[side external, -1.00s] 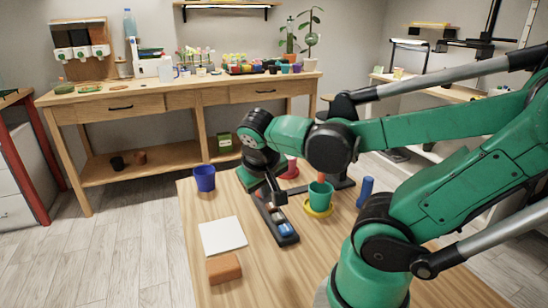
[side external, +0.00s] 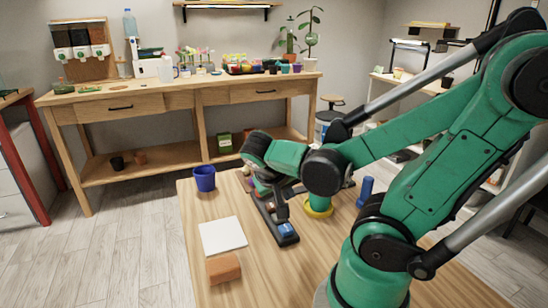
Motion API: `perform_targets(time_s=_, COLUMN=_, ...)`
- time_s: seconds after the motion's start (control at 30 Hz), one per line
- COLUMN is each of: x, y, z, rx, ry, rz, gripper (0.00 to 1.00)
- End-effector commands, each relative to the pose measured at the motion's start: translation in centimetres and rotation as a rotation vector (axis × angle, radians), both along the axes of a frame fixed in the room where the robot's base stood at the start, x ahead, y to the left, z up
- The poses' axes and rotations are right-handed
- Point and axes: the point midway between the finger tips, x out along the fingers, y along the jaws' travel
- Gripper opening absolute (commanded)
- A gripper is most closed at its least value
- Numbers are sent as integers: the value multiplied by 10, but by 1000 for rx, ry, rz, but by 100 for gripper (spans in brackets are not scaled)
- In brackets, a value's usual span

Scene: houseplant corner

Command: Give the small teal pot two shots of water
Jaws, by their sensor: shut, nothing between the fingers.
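The small teal pot (side external: 319,203) stands on a yellow saucer (side external: 318,213) on the wooden table; my arm hides most of it, and only its lower part shows. My gripper (side external: 282,214) points down over the long black tray (side external: 291,241), left of the saucer. Its fingers are shut and hold nothing. A blue item (side external: 286,230) lies in the near end of the tray, just below the fingertips. I cannot tell whether the fingers touch the tray. The far part of the tray is partly hidden by my wrist.
A blue-purple pot (side external: 204,178) stands at the table's far left. A white sheet (side external: 222,236) and a brown block (side external: 223,268) lie at the near left. A blue cylinder (side external: 365,190) stands right of the saucer. The table's near middle is clear.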

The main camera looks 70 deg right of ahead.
Motion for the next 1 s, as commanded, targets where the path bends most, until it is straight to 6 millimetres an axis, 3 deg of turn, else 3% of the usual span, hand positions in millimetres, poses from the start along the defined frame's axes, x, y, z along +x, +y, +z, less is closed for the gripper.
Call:
perform_targets(time_s=0.5, x=2, y=0, z=-43, rx=1, ry=0, rz=0, gripper=0)
perform_targets(time_s=1.0, x=0, y=0, z=-55, rx=1, ry=0, rz=0, gripper=0)
